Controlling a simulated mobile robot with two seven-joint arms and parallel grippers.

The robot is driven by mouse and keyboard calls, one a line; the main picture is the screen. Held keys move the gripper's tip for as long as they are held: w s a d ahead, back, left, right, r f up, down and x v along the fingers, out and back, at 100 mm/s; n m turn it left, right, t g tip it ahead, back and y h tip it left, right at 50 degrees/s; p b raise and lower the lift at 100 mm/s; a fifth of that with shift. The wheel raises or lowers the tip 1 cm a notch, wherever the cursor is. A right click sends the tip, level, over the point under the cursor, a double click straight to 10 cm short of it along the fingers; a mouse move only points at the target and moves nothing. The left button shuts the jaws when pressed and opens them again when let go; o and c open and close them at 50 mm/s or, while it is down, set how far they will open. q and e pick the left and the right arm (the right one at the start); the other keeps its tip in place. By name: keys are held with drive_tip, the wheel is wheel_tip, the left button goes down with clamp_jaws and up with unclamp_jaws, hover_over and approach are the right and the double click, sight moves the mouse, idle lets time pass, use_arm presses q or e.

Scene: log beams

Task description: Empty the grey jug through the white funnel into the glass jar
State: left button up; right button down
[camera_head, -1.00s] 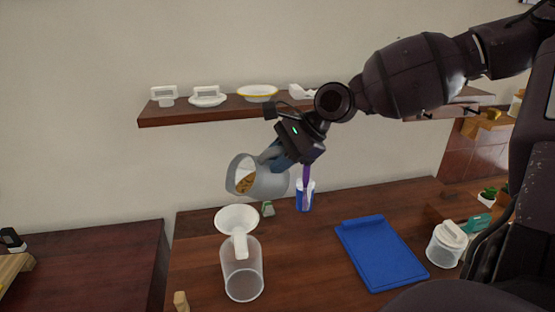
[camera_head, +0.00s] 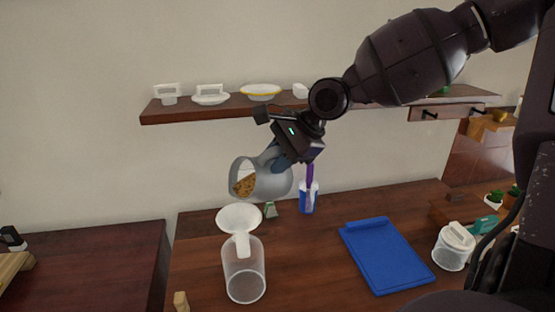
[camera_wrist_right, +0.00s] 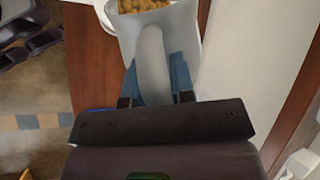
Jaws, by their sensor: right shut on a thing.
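The grey jug (camera_head: 272,181) is in the air in the head view, tilted with its mouth to the left. Brown pieces (camera_head: 244,184) lie inside near its mouth; they also show in the right wrist view (camera_wrist_right: 140,5). My right gripper (camera_head: 276,158) is shut on the jug's handle (camera_wrist_right: 152,62). The white funnel (camera_head: 238,217) sits on top of the glass jar (camera_head: 244,279), below and slightly left of the jug's mouth. The jar stands upright on the table and looks empty. No falling pieces are visible. My left gripper is out of view.
A blue board (camera_head: 385,256) lies right of the jar. A lidded container (camera_head: 453,247) stands farther right. A blue-and-white cup (camera_head: 309,198) stands behind. A wall shelf (camera_head: 200,111) holds dishes above. A small wooden block (camera_head: 181,301) is near the front edge.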

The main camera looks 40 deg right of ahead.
drive_tip(key=shift+a+f+h+b, duration=0.1)
drive_tip(key=shift+a+h+b, duration=0.15)
drive_tip(key=shift+h+b, duration=0.2)
idle(0.6)
drive_tip(key=shift+a+b, duration=0.1)
drive_tip(key=shift+b, duration=0.3)
idle(1.9)
drive_tip(key=shift+a+f+h+b, duration=0.1)
drive_tip(key=shift+a+h+b, duration=0.05)
drive_tip(key=shift+h+b, duration=0.15)
drive_tip(key=shift+a+n+h+b, duration=0.15)
drive_tip(key=shift+n+h+b, duration=0.15)
drive_tip(key=shift+b, duration=0.15)
idle(2.1)
drive_tip(key=shift+a+f+b, duration=0.1)
drive_tip(key=shift+a+b, duration=0.1)
drive_tip(key=shift+b, duration=0.2)
idle(1.4)
